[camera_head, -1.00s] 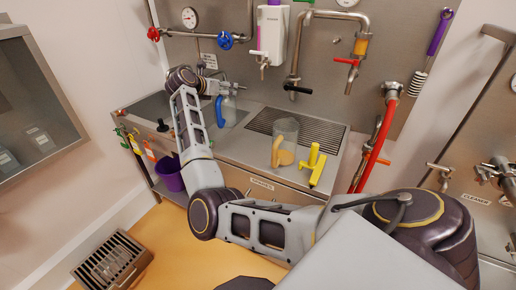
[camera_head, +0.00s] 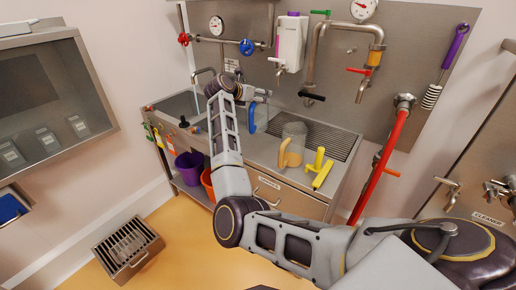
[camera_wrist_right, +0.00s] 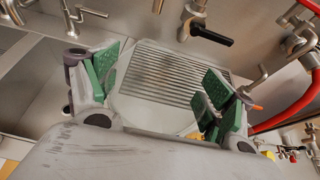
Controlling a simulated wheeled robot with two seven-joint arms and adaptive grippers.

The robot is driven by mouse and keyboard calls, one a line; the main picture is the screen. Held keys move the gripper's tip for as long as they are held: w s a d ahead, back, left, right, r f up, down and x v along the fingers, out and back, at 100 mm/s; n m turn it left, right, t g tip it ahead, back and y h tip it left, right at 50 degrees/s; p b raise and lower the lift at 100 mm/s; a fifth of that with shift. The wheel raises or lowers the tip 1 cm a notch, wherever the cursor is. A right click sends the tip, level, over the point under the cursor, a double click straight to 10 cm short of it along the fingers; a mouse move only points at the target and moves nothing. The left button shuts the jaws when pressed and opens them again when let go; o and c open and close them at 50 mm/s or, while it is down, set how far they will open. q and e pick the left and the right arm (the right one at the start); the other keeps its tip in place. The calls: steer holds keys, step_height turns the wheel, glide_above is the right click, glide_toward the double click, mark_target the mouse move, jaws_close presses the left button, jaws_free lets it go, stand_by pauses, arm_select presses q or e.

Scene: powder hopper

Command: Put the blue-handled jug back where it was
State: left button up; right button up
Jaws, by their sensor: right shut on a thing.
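The blue-handled jug (camera_head: 262,116) is a clear vessel with a blue handle on its left side. It is at the counter's left-middle, between the sink and the slotted drainboard. My right gripper (camera_head: 256,95) is shut on it from above. I cannot tell whether its base touches the counter. In the right wrist view, the green finger pads of this gripper (camera_wrist_right: 165,92) stand wide apart with the clear jug between them. A second clear jug with an orange-yellow handle (camera_head: 293,147) stands just to the right. My left gripper is not in view.
A yellow tool (camera_head: 320,168) lies at the counter's front, right of the second jug. The ribbed drainboard (camera_head: 335,142) behind has clear room. Taps and pipes (camera_head: 314,70) hang above. A red hose (camera_head: 380,165) bounds the right. A purple bucket (camera_head: 190,168) stands below.

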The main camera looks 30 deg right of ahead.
mark_target(258, 116)
steer(key=f, duration=0.5)
steer(key=shift+s+f+p, duration=0.2)
steer(key=shift+f+p, duration=0.2)
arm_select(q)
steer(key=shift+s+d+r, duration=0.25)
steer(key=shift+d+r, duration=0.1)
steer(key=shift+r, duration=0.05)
arm_select(e)
steer(key=shift+f, duration=0.15)
steer(key=shift+f, duration=1.5)
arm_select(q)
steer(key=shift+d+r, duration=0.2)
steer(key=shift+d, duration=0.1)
arm_select(e)
steer(key=shift+f, duration=0.4)
